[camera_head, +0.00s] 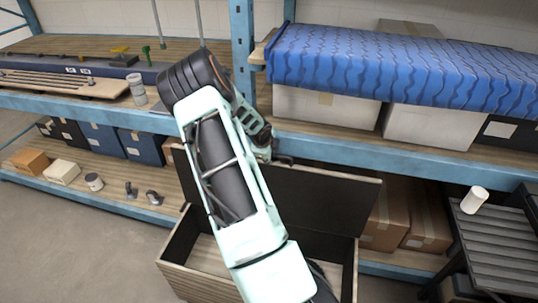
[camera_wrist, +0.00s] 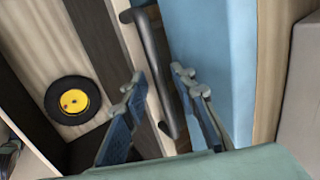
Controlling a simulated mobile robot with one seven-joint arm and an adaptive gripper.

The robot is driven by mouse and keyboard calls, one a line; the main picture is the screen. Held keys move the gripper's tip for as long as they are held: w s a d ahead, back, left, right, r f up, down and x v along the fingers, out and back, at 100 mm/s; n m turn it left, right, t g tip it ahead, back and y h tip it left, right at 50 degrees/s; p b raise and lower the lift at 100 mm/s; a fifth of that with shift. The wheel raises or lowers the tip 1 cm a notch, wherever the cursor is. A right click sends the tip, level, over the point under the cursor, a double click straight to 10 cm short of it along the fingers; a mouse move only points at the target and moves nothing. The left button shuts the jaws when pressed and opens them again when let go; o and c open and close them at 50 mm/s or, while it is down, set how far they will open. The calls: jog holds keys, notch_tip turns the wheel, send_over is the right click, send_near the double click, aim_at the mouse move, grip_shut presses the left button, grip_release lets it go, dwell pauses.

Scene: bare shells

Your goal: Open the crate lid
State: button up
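The wooden crate (camera_head: 184,246) stands on the floor in front of the shelving, its top open. Its lid (camera_head: 325,197) is raised at the back, dark inner face toward the head camera. In the wrist view, a dark bar handle (camera_wrist: 153,70) runs along a pale wooden edge, apparently the lid's. My gripper (camera_head: 280,158) is at the lid's upper edge, partly hidden by my arm. In the wrist view my gripper (camera_wrist: 160,80) has its fingers apart, one on each side of the handle; I cannot tell whether they touch it.
A yellow-centred black disc (camera_wrist: 73,101) lies on pale wood, apparently inside the crate. A blue shelf beam (camera_head: 420,158) runs close behind the lid. Brown cartons (camera_head: 427,225) sit on the lower shelf. A slatted dark table (camera_head: 492,245) with a white cylinder (camera_head: 474,200) stands right. Floor at left is clear.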

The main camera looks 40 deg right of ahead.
jog(key=v, duration=0.8)
jog(key=shift+d, duration=0.1)
dwell(0.3)
